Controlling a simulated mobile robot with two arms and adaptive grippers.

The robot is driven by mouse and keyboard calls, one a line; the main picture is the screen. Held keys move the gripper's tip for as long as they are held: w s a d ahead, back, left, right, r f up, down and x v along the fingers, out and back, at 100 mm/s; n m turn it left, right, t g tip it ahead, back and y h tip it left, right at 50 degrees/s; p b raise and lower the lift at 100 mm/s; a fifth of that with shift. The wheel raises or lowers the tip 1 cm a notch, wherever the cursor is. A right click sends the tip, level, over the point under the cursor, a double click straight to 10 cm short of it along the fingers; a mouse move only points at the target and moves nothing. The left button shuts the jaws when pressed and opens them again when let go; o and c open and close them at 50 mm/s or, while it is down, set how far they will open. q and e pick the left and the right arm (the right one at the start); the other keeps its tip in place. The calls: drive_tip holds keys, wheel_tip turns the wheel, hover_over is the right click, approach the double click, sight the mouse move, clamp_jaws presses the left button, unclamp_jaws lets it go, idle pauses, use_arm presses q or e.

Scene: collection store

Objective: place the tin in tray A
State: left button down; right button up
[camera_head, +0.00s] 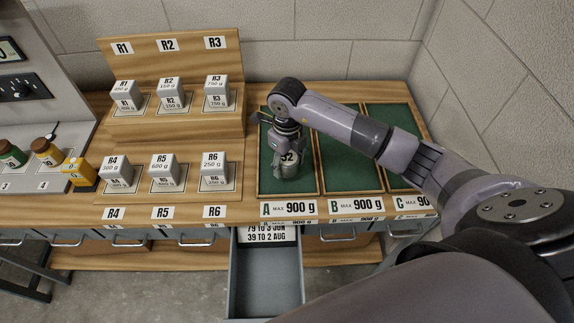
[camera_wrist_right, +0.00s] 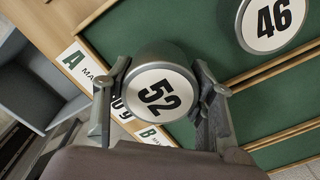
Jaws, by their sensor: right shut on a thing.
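The tin marked 52 (camera_head: 290,170) is a grey round tin with a white lid label, also seen from above in the wrist view (camera_wrist_right: 159,95). My right gripper (camera_head: 284,146) is shut on it, one finger on each side, as the wrist view (camera_wrist_right: 160,92) shows. The tin is over the front part of green-floored tray A (camera_head: 268,184); I cannot tell whether it touches the floor. A second tin, marked 46 (camera_wrist_right: 268,22), stands in tray A in the wrist view; my right arm hides it in the head view. My left gripper is not in view.
Tray B (camera_head: 345,170) and tray C (camera_head: 395,125) are to the right. An open drawer (camera_head: 245,285) projects below tray A. Wooden steps (camera_head: 180,122) with grey weight blocks are on the left.

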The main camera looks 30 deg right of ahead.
sight(287, 169)
wheel_tip(287, 169, down, 3)
drive_tip(key=shift+r, duration=0.1)
drive_tip(key=shift+f, duration=0.2)
drive_tip(key=o, duration=1.2)
drive_tip(key=shift+r, duration=0.1)
